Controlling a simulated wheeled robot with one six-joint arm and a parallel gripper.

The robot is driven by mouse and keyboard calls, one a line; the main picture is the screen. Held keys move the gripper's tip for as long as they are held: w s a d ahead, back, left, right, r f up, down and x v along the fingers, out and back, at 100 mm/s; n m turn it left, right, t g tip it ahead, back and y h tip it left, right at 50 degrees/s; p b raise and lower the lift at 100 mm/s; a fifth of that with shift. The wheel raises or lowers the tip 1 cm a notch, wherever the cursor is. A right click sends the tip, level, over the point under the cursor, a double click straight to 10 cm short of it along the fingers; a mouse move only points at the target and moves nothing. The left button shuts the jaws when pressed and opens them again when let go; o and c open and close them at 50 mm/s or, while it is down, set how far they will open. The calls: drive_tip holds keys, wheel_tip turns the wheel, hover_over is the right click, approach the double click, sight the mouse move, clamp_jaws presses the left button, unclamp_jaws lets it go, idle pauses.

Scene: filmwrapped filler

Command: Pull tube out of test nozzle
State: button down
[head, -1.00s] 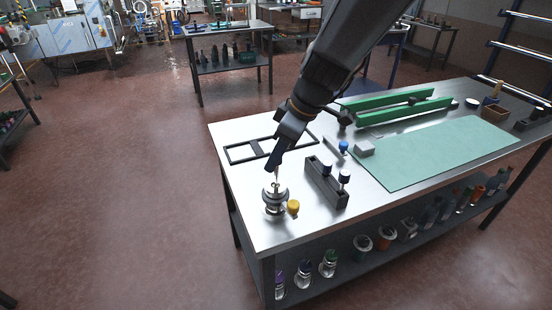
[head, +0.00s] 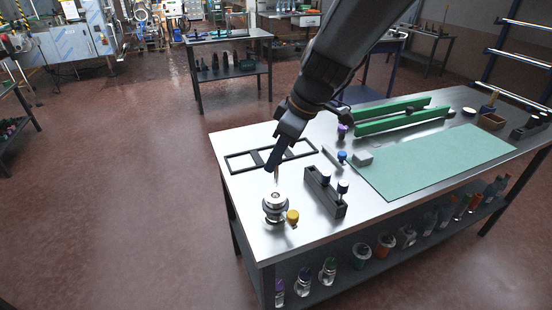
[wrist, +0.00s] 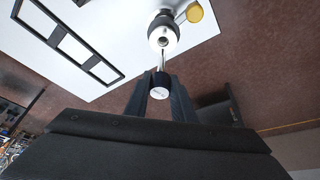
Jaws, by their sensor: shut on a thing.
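The test nozzle (head: 275,210) is a round, stepped metal fitting near the left front corner of the steel table. A yellow knob (head: 293,217) sits at its side. My gripper (head: 272,168) is above the nozzle, pointing down, shut on the tube. In the wrist view the tube (wrist: 160,83) shows a pale round end with a dark rim between my fingers, and a thin shaft runs toward the nozzle (wrist: 164,32). In the head view a short piece of the tube (head: 276,177) shows under my fingertips. I cannot tell whether its lower tip is still inside the nozzle opening.
A black rack (head: 324,194) with blue-capped items stands right of the nozzle. A flat black frame (head: 240,162) lies behind it. A green mat (head: 435,160) and green rails (head: 400,120) are farther right. Bottles stand on the lower shelf. Bare steel lies left of the nozzle.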

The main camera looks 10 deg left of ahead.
drive_tip(key=shift+r+p, duration=0.65)
drive_tip(key=shift+r, duration=0.7)
